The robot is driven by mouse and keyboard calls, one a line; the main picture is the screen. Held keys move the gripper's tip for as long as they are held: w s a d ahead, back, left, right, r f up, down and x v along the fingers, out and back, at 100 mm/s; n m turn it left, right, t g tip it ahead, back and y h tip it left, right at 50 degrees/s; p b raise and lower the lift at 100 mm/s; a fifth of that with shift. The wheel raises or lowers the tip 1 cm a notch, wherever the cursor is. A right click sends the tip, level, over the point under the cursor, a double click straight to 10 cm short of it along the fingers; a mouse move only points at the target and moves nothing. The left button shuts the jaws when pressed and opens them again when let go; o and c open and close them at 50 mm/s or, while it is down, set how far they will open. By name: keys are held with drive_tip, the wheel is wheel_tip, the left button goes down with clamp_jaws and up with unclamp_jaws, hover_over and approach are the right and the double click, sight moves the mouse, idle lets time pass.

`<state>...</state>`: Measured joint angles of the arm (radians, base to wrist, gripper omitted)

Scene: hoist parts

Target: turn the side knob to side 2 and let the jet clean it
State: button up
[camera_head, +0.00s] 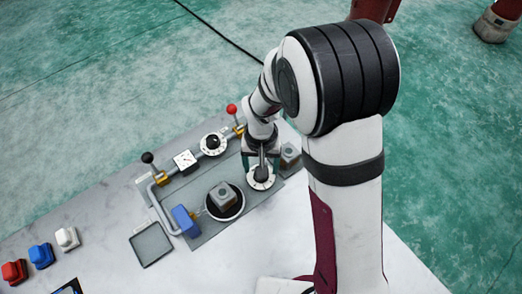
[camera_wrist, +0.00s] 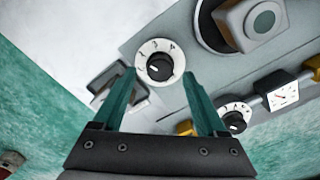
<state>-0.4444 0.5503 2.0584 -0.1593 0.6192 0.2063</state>
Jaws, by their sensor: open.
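A black knob (camera_wrist: 158,67) on a white numbered dial lies between the open fingertips of my gripper (camera_wrist: 162,76) in the wrist view. In the head view my gripper (camera_head: 262,160) is over this same white dial (camera_head: 261,180), at the panel's right. I cannot tell whether the fingers touch the knob. A grey block (camera_head: 224,194) sits on a dark round plate with a pale rim; it also shows in the wrist view (camera_wrist: 262,20). A blue nozzle-like block (camera_head: 185,221) on a grey pipe is beside the plate. The dial's set number is not clear.
A second dial with a black knob (camera_head: 212,143), a gauge (camera_head: 185,160), a red-ball lever (camera_head: 232,110) and a black-ball lever (camera_head: 147,158) line the far edge. Another grey block (camera_head: 290,155) is close right of my gripper. A dark square tray (camera_head: 151,245) lies front left.

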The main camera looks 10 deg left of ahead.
wheel_tip(320, 180, up, 14)
drive_tip(key=shift+f, duration=0.15)
drive_tip(key=s+d+r+m+y, duration=0.1)
drive_tip(key=s+d+m, duration=0.2)
drive_tip(key=s+d, duration=0.3)
drive_tip(key=s+d+r+m, duration=0.2)
drive_tip(key=s+d, duration=0.3)
drive_tip(key=s, duration=0.7)
drive_tip(key=shift+s+d+m+y, duration=0.35)
drive_tip(key=shift+s+m+y, duration=0.05)
drive_tip(key=shift+m, duration=0.4)
drive_tip(key=shift+r, duration=0.15)
